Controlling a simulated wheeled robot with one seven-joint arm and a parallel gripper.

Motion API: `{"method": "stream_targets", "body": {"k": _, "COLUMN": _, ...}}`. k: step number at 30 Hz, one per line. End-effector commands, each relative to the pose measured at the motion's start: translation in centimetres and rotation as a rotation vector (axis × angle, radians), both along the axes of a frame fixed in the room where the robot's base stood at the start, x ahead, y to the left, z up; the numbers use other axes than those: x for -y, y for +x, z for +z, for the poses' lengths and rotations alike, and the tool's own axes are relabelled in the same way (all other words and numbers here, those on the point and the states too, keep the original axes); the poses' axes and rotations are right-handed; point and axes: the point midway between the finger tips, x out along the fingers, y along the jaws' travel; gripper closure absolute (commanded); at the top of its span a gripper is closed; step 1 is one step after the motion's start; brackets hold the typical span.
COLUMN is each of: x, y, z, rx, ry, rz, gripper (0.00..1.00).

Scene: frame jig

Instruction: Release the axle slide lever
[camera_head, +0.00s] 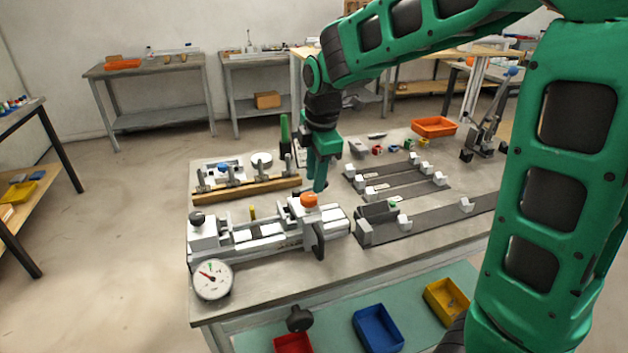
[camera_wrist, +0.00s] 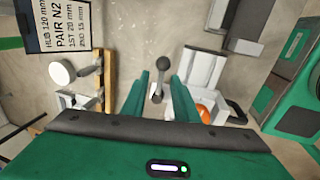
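The axle slide jig (camera_head: 270,235), a pale grey fixture with white blocks, lies on the near left part of the bench. An orange knob (camera_head: 309,199) tops its right block; it also shows in the wrist view (camera_wrist: 204,114). A small grey lever (camera_wrist: 158,84) with rounded dark ends shows in the wrist view beside that block, between my fingers; it looks like the slide lever. My gripper (camera_head: 320,186) points down just behind the orange knob. In the wrist view my gripper (camera_wrist: 160,78) is open, its green fingers either side of the lever. I cannot tell whether they touch it.
A wooden rack with grey clamps (camera_head: 247,188) stands behind the jig. A dial gauge (camera_head: 212,280) is at the front left corner. A black handle (camera_head: 318,240) stands at the jig's right end. Dark rails with white blocks (camera_head: 430,215) lie to the right. An orange tray (camera_head: 434,127) is at the back.

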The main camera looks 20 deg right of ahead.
Motion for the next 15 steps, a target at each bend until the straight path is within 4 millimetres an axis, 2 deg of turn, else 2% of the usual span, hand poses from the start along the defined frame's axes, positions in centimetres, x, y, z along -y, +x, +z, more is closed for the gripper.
{"method": "stream_targets", "body": {"k": 6, "x": 0.0, "y": 0.19, "z": -1.31, "rx": -0.001, "ry": 0.0, "rz": 0.0, "gripper": 0.73}}
{"method": "stream_targets", "body": {"k": 14, "x": 0.0, "y": 0.22, "z": -1.38, "rx": 0.0, "ry": 0.0, "rz": -0.001, "gripper": 0.73}}
{"method": "stream_targets", "body": {"k": 15, "x": 0.0, "y": 0.22, "z": -1.38, "rx": 0.0, "ry": 0.0, "rz": -0.001, "gripper": 0.8}}
